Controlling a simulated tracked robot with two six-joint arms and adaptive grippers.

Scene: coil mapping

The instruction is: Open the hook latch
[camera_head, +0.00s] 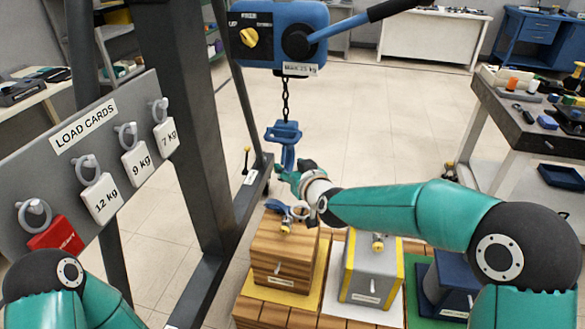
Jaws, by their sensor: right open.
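A blue hook (288,148) hangs upright on a dark chain (286,98) below the blue hoist (280,36). The hook's latch is too small to make out, so I cannot tell whether it is open. My right gripper (290,172) is open just below the hook's lower end, its fingers pointing left. From this view I cannot tell whether they touch the hook. My left arm shows at the lower left, but its gripper is out of view.
Below stand a wooden block (283,258), a grey block with yellow edges (370,268) and a dark blue block (446,290). A load cards board (85,140) with several hanging cards is at left. A dark hoist post (190,110) stands beside it. A cluttered bench (500,118) is at right.

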